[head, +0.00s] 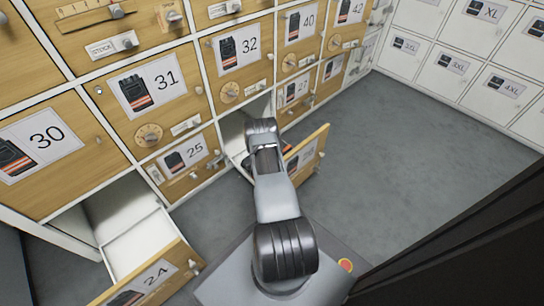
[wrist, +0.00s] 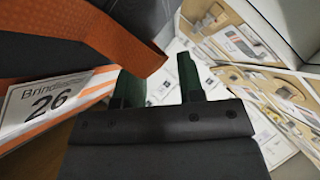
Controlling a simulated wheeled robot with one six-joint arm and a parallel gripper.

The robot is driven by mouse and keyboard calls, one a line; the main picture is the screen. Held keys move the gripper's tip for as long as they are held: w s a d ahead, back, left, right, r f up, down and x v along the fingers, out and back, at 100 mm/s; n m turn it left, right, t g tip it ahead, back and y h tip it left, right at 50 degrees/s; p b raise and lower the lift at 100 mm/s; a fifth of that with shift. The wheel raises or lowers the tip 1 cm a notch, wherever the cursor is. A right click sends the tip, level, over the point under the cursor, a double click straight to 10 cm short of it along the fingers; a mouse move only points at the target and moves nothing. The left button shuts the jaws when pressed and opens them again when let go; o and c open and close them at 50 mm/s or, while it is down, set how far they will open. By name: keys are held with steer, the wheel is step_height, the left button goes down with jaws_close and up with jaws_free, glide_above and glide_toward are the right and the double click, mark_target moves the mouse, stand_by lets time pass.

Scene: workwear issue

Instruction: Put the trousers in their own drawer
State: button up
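In the wrist view, dark grey cloth with a wide orange band, which looks like the trousers (wrist: 100,35), fills the upper left. A white label (wrist: 50,100) reading 26 shows below it, with orange and pale stripes. My gripper (wrist: 160,75) has its two green fingers apart. A pale background shows between them, and the orange cloth comes close to the left finger; I cannot tell whether they touch. In the head view, my arm reaches to an open drawer (head: 306,153) between drawers 25 and 27. Its number is not readable, and the gripper and trousers are hidden there.
Drawer 24 (head: 150,280) stands open and empty-looking at the lower left. Shut drawers 25 (head: 190,160), 31 (head: 150,95) and 32 (head: 240,55) surround the arm. White lockers (head: 480,60) stand at the right. The grey floor (head: 400,150) is clear.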

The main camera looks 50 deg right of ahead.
steer(key=shift+a+r, duration=0.1)
steer(key=shift+r, duration=0.2)
steer(key=p+v, duration=0.6)
steer(key=v, duration=0.6)
steer(key=w+a+r+n+t+y, duration=0.2)
steer(key=w+a+r+n+y, duration=0.25)
steer(key=w+r, duration=0.5)
steer(key=w+a+r+n+y, duration=0.3)
steer(key=a+r+n+y, duration=0.15)
steer(key=a+r, duration=0.75)
steer(key=s+a+r+n+g+y, duration=0.1)
steer(key=s+a+r+n, duration=0.25)
steer(key=r, duration=0.25)
steer(key=s+a+r+n+y, duration=0.1)
steer(key=s+a+r+n, duration=0.25)
steer(key=r, duration=0.35)
steer(key=s+a+r+n+g, duration=0.1)
steer(key=s+a+r+n, duration=0.1)
steer(key=s, duration=0.3)
steer(key=s+a+r+n+g, duration=0.1)
steer(key=s+a+r+n, duration=0.1)
steer(key=s, duration=0.3)
steer(key=s+a+r+n+g, duration=0.1)
steer(key=s+a+r+n, duration=0.1)
steer(key=s, duration=0.4)
steer(key=shift+s+a+r+n, duration=0.1)
steer(key=shift+r+n, duration=0.4)
steer(key=shift+r, duration=0.2)
